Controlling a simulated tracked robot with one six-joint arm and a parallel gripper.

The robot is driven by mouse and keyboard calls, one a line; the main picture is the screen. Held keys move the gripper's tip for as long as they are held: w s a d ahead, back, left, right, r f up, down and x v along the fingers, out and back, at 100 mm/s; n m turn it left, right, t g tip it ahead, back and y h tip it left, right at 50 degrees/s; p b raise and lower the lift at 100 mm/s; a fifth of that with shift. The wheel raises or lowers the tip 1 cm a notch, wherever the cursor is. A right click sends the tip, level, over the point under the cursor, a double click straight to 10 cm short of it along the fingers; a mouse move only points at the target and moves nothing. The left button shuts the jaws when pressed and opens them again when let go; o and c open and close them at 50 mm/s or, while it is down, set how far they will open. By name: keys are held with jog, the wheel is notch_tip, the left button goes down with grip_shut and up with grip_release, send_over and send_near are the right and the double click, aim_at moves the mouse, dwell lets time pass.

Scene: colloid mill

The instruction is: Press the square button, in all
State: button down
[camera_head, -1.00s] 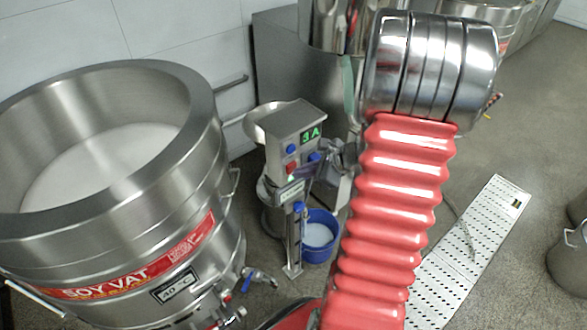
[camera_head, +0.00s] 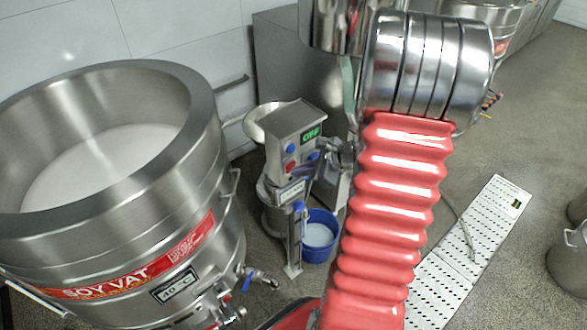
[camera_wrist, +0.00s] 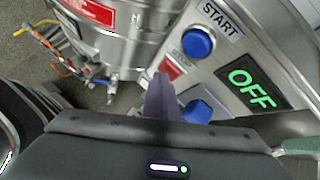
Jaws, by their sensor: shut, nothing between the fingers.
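The square button is the red one under the STOP label in the wrist view (camera_wrist: 173,69). It also shows as a small red patch on the mill's control panel in the head view (camera_head: 290,166). My gripper (camera_wrist: 163,80) is shut with nothing in it. Its tips lie at the lower edge of the red button and hide part of it; whether they touch it I cannot tell. In the head view my gripper (camera_head: 318,172) is beside the panel, partly behind my arm. The panel display (camera_wrist: 250,87) reads OFF in green.
A round blue START button (camera_wrist: 198,42) sits above the red one, and another blue control (camera_wrist: 197,107) sits below, partly hidden by my gripper. A large steel soy vat (camera_head: 100,245) stands left of the mill. A blue bucket (camera_head: 322,250) stands on the floor by it.

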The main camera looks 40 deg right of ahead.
jog(key=shift+s, duration=0.9)
jog(key=s, duration=0.5)
jog(key=shift+d, duration=0.1)
dwell(0.4)
dwell(0.8)
